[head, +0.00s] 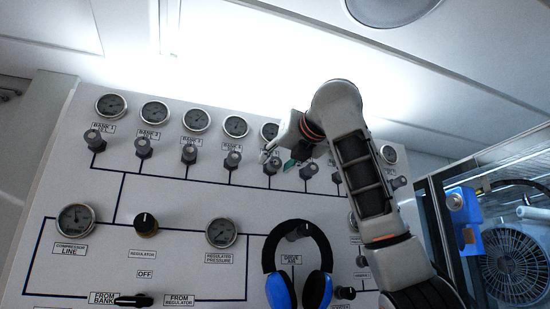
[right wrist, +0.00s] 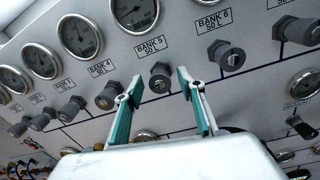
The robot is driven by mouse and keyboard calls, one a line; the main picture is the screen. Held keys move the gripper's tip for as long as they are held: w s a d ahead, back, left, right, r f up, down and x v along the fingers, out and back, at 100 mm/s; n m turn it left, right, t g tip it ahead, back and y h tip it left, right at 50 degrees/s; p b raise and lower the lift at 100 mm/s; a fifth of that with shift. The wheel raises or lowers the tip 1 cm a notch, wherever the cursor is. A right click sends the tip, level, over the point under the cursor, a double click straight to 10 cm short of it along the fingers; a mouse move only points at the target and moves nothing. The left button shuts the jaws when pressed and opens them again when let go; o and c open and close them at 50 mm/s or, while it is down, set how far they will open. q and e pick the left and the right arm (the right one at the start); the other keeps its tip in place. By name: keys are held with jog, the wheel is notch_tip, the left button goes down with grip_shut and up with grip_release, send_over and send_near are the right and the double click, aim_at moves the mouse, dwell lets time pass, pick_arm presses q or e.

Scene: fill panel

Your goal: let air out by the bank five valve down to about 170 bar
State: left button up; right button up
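The bank five valve (right wrist: 160,80) is a dark grey knob under the BANK 5 50 L label (right wrist: 150,48) in the right wrist view. It also shows in the head view (head: 271,166). The bank five gauge (right wrist: 136,12) is above that label, cut by the top edge; I cannot read its pressure. My right gripper (right wrist: 160,92) is open, its two teal-lined fingers on either side of the valve in the picture. No contact shows, and I cannot tell the remaining distance. In the head view the right gripper (head: 278,156) covers part of the bank five area. My left gripper is out of view.
The bank four valve (right wrist: 108,97) and bank six valve (right wrist: 230,56) flank the bank five valve closely. Blue headphones (head: 316,290) hang low on the panel (head: 180,200). A fan (head: 516,265) and blue device (head: 465,207) stand at the right.

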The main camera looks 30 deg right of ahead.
jog(key=shift+w+d, duration=0.1)
jog(key=shift+w, duration=0.8)
jog(key=shift+c, duration=0.7)
grip_shut()
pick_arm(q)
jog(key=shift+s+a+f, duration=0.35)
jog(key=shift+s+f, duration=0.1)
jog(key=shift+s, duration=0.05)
